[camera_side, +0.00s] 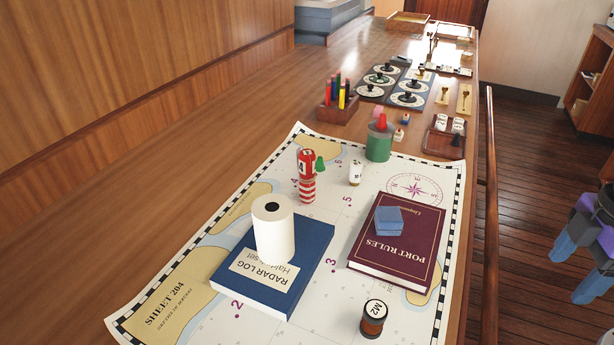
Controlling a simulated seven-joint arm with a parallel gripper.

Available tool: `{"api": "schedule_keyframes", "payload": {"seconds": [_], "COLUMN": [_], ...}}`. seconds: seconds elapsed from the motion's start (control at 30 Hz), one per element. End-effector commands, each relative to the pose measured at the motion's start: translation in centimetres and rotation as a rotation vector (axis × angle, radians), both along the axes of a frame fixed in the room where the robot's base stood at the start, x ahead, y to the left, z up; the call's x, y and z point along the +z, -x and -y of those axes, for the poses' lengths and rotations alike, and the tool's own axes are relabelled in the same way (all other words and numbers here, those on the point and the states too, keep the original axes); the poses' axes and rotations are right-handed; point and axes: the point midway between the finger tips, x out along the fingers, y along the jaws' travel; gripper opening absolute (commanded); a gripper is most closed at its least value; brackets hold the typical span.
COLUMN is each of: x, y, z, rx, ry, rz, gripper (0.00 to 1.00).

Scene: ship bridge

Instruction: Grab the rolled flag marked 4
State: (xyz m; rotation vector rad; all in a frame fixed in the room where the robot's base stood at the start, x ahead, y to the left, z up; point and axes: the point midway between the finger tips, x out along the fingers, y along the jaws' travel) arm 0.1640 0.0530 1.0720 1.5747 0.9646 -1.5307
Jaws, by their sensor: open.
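I cannot make out a clear 4 on any roll. On the chart (210,262), a red cylinder with a white label (306,162) sits on a red-and-white striped cylinder (307,190); the mark on its label is too small to read surely. A small white cylinder with dark marks (355,173) stands to the right of them. A dark-banded cylinder with a pale top marked N2 (374,318) stands at the front. A rack (337,113) behind the chart holds several thin coloured sticks. My gripper is not in view.
A white paper roll (273,230) stands on the blue RADAR LOG book (304,285). Blue blocks (388,220) lie on the maroon PORT RULES book (385,263). A green cylinder (379,146) stands at the chart's far edge. A wooden rail (491,210) runs along the right.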

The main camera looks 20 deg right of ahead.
Motion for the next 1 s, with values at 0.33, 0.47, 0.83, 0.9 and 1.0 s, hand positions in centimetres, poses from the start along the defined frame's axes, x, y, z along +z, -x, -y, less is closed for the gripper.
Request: {"api": "schedule_keyframes", "payload": {"seconds": [0.33,0.47,0.83,0.9,1.0], "x": [4.8,6.8,7.5,7.4,7.3], "y": [-0.1,-0.1,-3.7,-4.8,-6.7], "z": [-0.2,-0.2,-4.9,-6.2,-8.4], "rx": [0.001,0.001,-0.043,-0.055,-0.077], "ry": [-0.008,-0.006,-0.119,-0.152,-0.205], "rz": [0.004,0.003,0.038,0.052,0.075], "gripper": [0.69,0.69,0.69,0.69,0.69]}}
